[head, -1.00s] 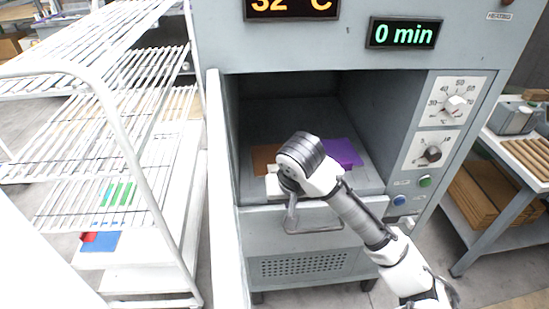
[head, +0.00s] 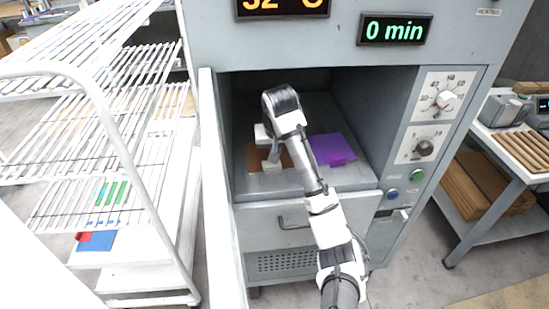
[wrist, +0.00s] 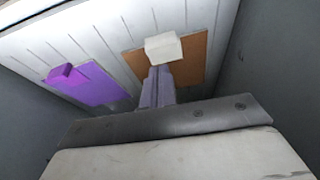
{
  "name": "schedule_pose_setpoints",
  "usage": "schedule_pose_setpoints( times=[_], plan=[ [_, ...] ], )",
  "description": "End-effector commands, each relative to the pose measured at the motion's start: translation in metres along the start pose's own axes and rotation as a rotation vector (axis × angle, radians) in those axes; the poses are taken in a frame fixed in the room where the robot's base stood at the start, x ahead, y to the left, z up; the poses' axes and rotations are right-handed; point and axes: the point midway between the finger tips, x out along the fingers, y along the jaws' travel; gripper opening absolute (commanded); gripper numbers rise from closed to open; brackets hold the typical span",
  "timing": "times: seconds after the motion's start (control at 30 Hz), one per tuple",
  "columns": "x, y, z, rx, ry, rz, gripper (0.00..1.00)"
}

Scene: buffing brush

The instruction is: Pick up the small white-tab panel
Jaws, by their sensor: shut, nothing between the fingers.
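The small panel is a flat brown sheet (head: 258,163) with a white block-shaped tab (head: 270,166) at its near edge. It lies on the left part of the chamber floor in the head view. In the wrist view the brown sheet (wrist: 192,58) and white tab (wrist: 163,47) lie just beyond my fingertips. My gripper (wrist: 158,70) is shut and empty, its fingers together and pointing at the tab. In the head view my gripper (head: 274,157) is inside the chamber over the panel and partly covers it. I cannot tell whether the fingertips touch the tab.
A purple panel (head: 327,148) with a purple tab (head: 338,162) lies to the right on the chamber floor (head: 305,182). The chamber walls close in on both sides. The open door (head: 211,180) stands at the left, beside a white wire rack (head: 100,150).

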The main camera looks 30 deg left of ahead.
Motion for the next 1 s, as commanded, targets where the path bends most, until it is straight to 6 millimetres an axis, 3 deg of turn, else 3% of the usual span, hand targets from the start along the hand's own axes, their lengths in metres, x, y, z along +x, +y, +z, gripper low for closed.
schedule_pose_setpoints(
  times=[0.37, 0.5, 0.67, 1.0],
  plan=[
    [0.014, -0.003, -0.032, -0.003, -0.004, -0.004, 0.0],
    [0.046, -0.002, -0.021, -0.001, -0.006, -0.003, 0.0],
    [0.06, 0.0, -0.015, 0.0, -0.006, -0.001, 0.0],
    [0.056, 0.0, -0.007, -0.001, -0.002, 0.0, 0.0]
  ],
)
